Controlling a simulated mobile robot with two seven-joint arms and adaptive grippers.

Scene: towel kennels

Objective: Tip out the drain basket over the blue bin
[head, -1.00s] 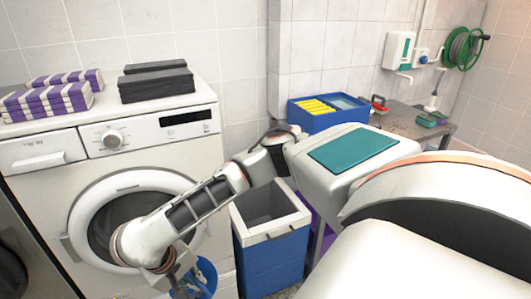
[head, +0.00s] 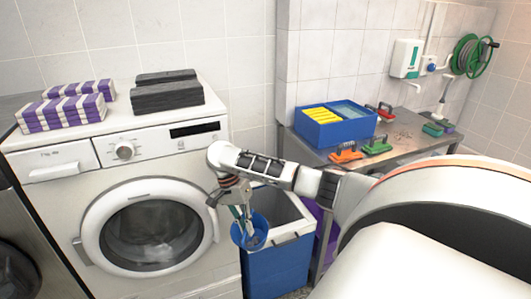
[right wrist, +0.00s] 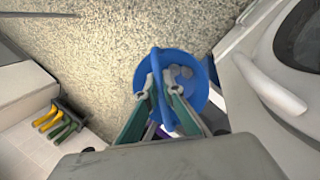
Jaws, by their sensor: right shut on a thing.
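The drain basket (head: 239,237) is a small blue pail with a hoop handle. It hangs from my right gripper (head: 241,212), in front of the washing machine's right edge and overlapping the left side of the blue bin in the head view. In the right wrist view the gripper (right wrist: 157,86) is shut on the handle, and the basket (right wrist: 200,88) holds a few pale round pieces. The blue bin (head: 275,270) is a tall open bin with a pale grey rim, standing on the floor between the washer and the metal table. My left gripper is not in view.
The white washing machine (head: 150,165) stands left, its round door closed, with purple-striped towels (head: 62,110) and dark towels (head: 165,95) on top. A metal table (head: 400,135) at right holds a blue crate (head: 335,128) and several brushes. A hose reel (head: 470,55) hangs on the wall.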

